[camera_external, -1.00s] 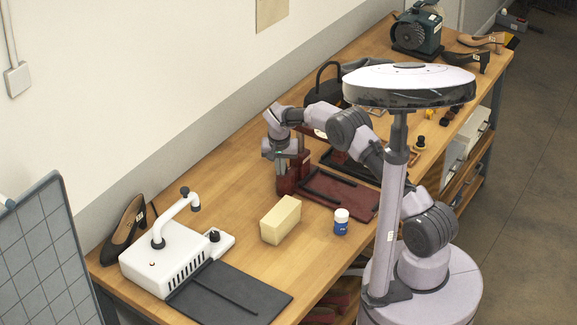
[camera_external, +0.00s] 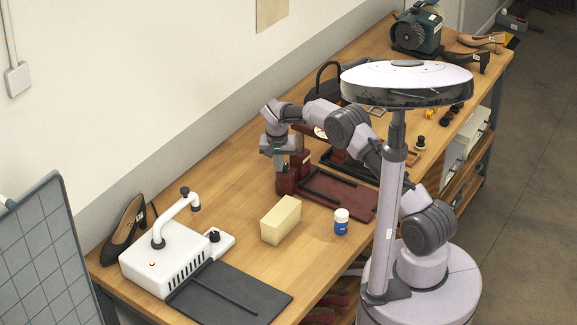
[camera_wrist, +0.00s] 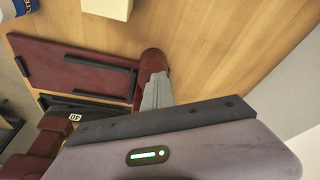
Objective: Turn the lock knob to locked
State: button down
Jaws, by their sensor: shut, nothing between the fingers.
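My gripper (camera_external: 284,169) points down beside the dark red machine (camera_external: 340,190), at the machine's left end near its upright part. In the wrist view, my grey fingers (camera_wrist: 156,92) are together and hold nothing. Their tips are by a rounded dark red part (camera_wrist: 153,62) of the machine; I cannot tell whether they touch it. The machine's flat bed (camera_wrist: 70,68) carries black bars. I cannot make out a lock knob on this machine; my gripper may hide it. A small black knob (camera_external: 214,236) stands on the white machine (camera_external: 165,262) at the left.
A cream block (camera_external: 281,220) and a blue and white jar (camera_external: 341,221) stand in front of the red machine. A dark shoe (camera_external: 124,232) is behind the white machine. A black bag and small items lie farther back.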

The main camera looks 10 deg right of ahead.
jog(key=v, duration=0.1)
jog(key=p+v, duration=0.1)
jog(key=v, duration=0.1)
jog(key=p+v, duration=0.1)
jog(key=shift+w+d+r, duration=0.15)
jog(key=shift+w+r, duration=0.2)
jog(key=shift+r, duration=0.1)
jog(key=d+f+n+b, duration=0.1)
jog(key=f+n+b, duration=0.1)
jog(key=b, duration=0.2)
jog(key=d+f+n+y+b, duration=0.1)
jog(key=d+f+n+b, duration=0.1)
jog(key=b, duration=0.1)
jog(key=d+f+n+b, duration=0.1)
jog(key=f+n+b, duration=0.1)
jog(key=b, duration=0.2)
jog(key=shift+s+d+f+y+b, duration=0.1)
jog(key=shift+s+d+y+b, duration=0.05)
jog(key=shift+s+y+b, duration=0.2)
jog(key=shift+w, duration=0.1)
jog(key=shift+w+a+p, duration=0.25)
jog(key=shift+w+p, duration=0.2)
jog(key=shift+p, duration=0.4)
